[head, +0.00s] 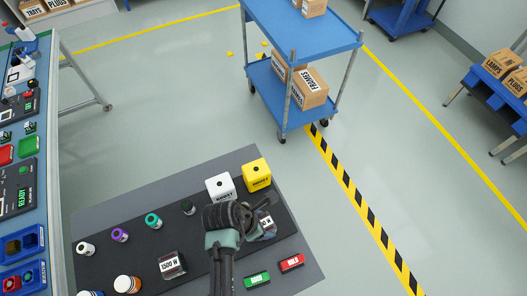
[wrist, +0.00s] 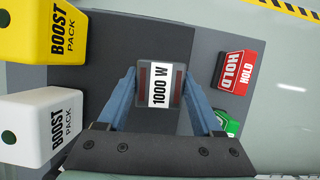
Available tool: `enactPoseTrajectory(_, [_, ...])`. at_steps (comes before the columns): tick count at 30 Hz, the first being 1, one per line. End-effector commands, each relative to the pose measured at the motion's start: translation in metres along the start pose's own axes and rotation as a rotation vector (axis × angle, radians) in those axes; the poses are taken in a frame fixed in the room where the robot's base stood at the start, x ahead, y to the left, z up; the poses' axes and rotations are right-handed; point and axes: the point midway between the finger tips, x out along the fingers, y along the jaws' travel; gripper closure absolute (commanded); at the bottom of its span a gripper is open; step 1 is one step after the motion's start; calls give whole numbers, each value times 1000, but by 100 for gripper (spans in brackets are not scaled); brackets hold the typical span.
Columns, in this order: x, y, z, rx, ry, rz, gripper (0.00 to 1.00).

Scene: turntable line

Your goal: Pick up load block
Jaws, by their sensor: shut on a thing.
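A dark load block (wrist: 159,86) with a white "1000 W" label sits between the two blue fingers of my gripper (wrist: 160,78) in the wrist view. My gripper is shut on it. In the head view the same block (head: 267,224) shows only partly beside my gripper (head: 255,215), which hides the rest. I cannot tell whether the block touches the dark mat below. A second dark load block (head: 172,264) with a white watt label stands apart on the mat, to the left of my arm.
White (head: 220,187) and yellow (head: 257,174) Boost Pack cubes stand close behind my gripper. Red Hold (head: 291,262) and green (head: 257,280) blocks lie to its right. Several small capped cylinders stand left. A blue cart (head: 285,108) stands beyond the grey table (head: 110,204).

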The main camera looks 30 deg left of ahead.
Motion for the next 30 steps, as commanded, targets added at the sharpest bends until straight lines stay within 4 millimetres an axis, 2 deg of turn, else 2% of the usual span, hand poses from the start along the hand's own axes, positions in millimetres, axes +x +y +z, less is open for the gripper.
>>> enactPoseTrajectory(1, [0, 0, 0, 0, 0, 0, 67])
enactPoseTrajectory(6, [0, 0, 0, 0, 0, 0, 97])
enactPoseTrajectory(7, [0, 0, 0, 0, 0, -1, 100])
enactPoseTrajectory(20, [-3, 1, 2, 1, -3, 3, 100])
enactPoseTrajectory(25, [-20, 2, 9, 3, -4, 5, 100])
enactPoseTrajectory(30, [-48, 2, 21, 3, -4, 6, 100])
